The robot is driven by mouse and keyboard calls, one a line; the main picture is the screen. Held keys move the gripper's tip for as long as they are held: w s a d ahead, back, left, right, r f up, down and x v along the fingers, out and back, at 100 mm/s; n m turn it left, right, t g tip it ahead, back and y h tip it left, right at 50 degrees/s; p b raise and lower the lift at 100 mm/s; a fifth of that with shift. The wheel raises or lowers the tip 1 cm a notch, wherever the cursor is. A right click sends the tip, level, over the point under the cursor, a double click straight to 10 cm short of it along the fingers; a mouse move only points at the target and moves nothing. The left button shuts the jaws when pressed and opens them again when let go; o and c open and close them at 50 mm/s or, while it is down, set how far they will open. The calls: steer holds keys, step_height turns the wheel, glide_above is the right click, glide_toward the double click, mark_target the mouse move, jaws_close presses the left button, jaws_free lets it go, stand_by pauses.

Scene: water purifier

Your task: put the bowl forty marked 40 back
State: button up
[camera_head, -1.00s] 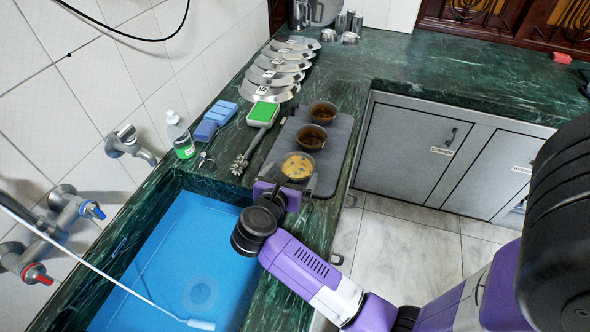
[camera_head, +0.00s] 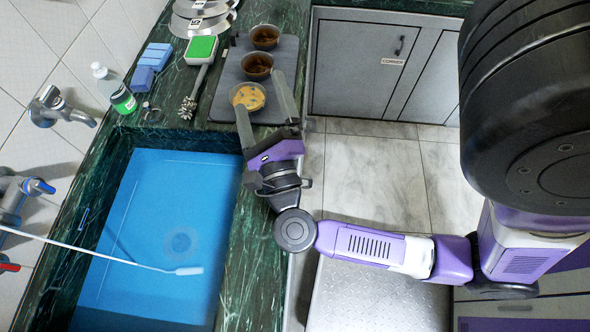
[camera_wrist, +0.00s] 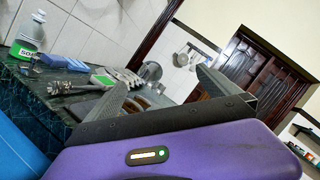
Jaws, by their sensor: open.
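Three round bowls stand in a row on a grey board (camera_head: 228,92) on the green counter. The front bowl (camera_head: 248,94) looks yellowish inside with dark spots. The middle bowl (camera_head: 257,64) and the back bowl (camera_head: 264,36) are brown inside. I cannot read a 40 on any of them. My gripper (camera_head: 262,95) is open and empty, its fingers spread wide around or above the front bowl; I cannot tell the height. In the wrist view my gripper (camera_wrist: 166,80) shows two parted grey fingers with nothing held, and they partly hide the board area.
A blue sink (camera_head: 150,235) lies at the front left, with a white-tipped rod across it. Labelled plates (camera_head: 205,18) lie behind.

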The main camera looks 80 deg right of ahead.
steer(key=s+a+r+n+t+y, duration=0.15)
steer(key=a+n+t+y, duration=0.4)
steer(key=n, duration=0.65)
steer(key=s+a+r+n+t+y, duration=0.15)
steer(key=a+n+t+y, duration=0.25)
steer(key=a+n+y, duration=0.55)
steer(key=s+a+f+n+g+y, duration=0.3)
steer(key=s+f+n+g, duration=0.2)
steer(key=n, duration=1.1)
steer(key=s+f, duration=0.3)
steer(key=shift+s+n, duration=0.15)
steer(key=shift+n, duration=0.2)
